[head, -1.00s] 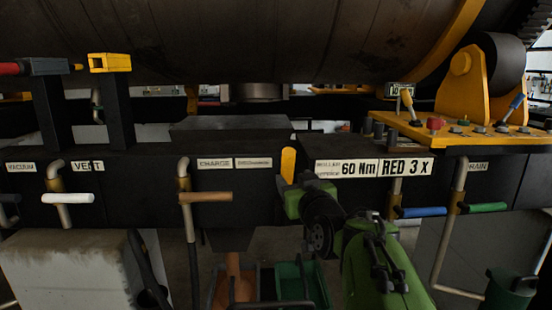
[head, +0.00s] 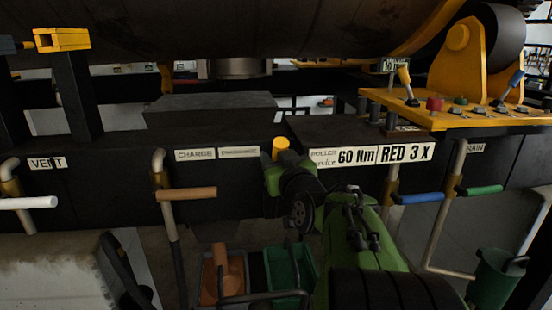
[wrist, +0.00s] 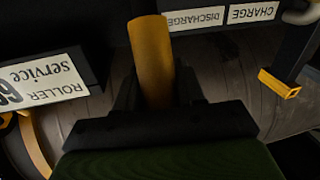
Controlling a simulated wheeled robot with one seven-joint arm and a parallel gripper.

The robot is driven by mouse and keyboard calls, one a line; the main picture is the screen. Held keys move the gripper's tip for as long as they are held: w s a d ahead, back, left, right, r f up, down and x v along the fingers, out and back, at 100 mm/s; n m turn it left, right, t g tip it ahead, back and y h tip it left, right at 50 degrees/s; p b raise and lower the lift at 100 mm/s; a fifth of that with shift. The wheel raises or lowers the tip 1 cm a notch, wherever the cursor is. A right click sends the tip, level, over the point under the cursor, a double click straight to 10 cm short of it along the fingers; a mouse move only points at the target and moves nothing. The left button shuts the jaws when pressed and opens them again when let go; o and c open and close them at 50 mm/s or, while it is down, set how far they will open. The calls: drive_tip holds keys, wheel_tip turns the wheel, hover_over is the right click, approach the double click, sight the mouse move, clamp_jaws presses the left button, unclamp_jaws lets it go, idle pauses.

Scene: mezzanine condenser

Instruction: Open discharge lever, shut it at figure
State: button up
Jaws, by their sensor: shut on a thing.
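The discharge lever's yellow handle (head: 281,144) sits at the front of the dark beam, right of the DISCHARGE label (head: 239,152). Its round end faces me, so it looks short. My gripper (head: 275,162) is shut on it. In the wrist view, the yellow handle (wrist: 152,62) stands up between my black fingers (wrist: 153,100), with the DISCHARGE label (wrist: 194,18) beyond it. A small display (head: 394,65) stands behind the yellow panel at the right; its figure is too small to read. The lever's lower part is hidden by my gripper.
An orange-brown container (head: 223,275) and a green bin (head: 290,272) stand below the beam. A brown charge handle (head: 187,193) is at the left, blue (head: 418,198) and green (head: 480,189) handles at the right. A yellow control panel (head: 440,117) juts out at the right.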

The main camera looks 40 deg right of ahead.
clamp_jaws()
drive_tip(key=shift+w+d+r+p, duration=0.1)
drive_tip(key=shift+w+r+p, duration=0.15)
drive_tip(key=shift+p, duration=0.2)
drive_tip(key=w+d+g+p, duration=0.1)
drive_tip(key=p, duration=0.2)
drive_tip(key=w+d+g+y+p, duration=0.1)
drive_tip(key=w+p, duration=0.1)
drive_tip(key=p, duration=0.1)
drive_tip(key=w+d+r+g+p, duration=0.1)
drive_tip(key=w+p, duration=0.1)
drive_tip(key=p, duration=0.1)
drive_tip(key=shift+w+d+m+y, duration=0.1)
drive_tip(key=shift+d+m+y, duration=0.2)
drive_tip(key=shift+d, duration=0.05)
drive_tip(key=o, duration=0.7)
unclamp_jaws()
